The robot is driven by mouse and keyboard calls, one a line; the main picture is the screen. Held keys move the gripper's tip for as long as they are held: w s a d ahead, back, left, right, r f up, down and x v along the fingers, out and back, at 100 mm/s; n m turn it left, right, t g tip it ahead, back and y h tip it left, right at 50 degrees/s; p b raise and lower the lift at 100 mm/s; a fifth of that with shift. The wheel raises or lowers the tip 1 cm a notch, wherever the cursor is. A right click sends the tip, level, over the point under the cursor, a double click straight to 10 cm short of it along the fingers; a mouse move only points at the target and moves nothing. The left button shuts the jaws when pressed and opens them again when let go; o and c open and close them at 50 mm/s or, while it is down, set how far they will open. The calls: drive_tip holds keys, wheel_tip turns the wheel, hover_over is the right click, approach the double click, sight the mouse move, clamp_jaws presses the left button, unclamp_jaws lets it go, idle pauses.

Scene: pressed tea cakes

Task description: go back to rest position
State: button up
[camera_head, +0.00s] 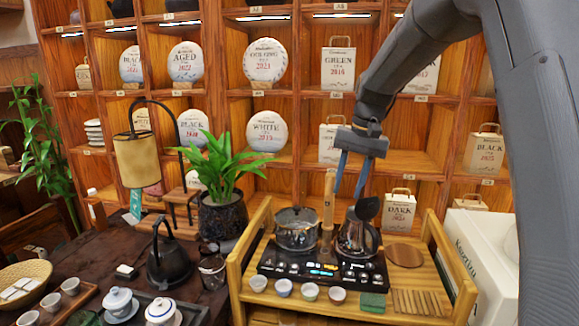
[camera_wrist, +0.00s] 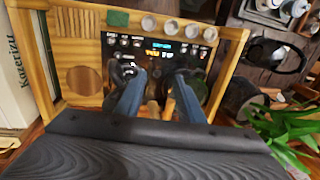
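My gripper (camera_head: 350,192) hangs over the wooden tea stand, its two blue fingers pointing down and apart, with nothing seen held between them. In the wrist view my gripper (camera_wrist: 158,98) also shows its fingers spread. The fingers are above and beside the steel kettle (camera_head: 357,238) on the black induction hob (camera_head: 318,268). A glass pot (camera_head: 297,229) stands on the hob to the left. An upright wooden piece (camera_head: 328,205) stands close to the left finger. The wrist view partly hides the pots behind the fingers.
Shelves of tea cakes and bags, including a White cake (camera_head: 267,131), rise behind. A potted plant (camera_head: 222,180) and a hanging lantern (camera_head: 137,160) stand left. Small cups (camera_head: 284,287) and a green sponge (camera_head: 373,302) sit at the stand's front. A white box (camera_head: 482,262) is right.

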drive_tip(key=s+d+f, duration=0.1)
drive_tip(key=s+f, duration=0.3)
drive_tip(key=s, duration=0.5)
drive_tip(key=s+d+f+n+h, duration=0.1)
drive_tip(key=s+f, duration=0.4)
drive_tip(key=s, duration=0.4)
drive_tip(key=s+d+f+n+h, duration=0.1)
drive_tip(key=s+f, duration=0.4)
drive_tip(key=s, duration=0.5)
drive_tip(key=shift+d+f+t, duration=0.2)
drive_tip(key=shift+d+t, duration=0.2)
drive_tip(key=shift+d, duration=0.1)
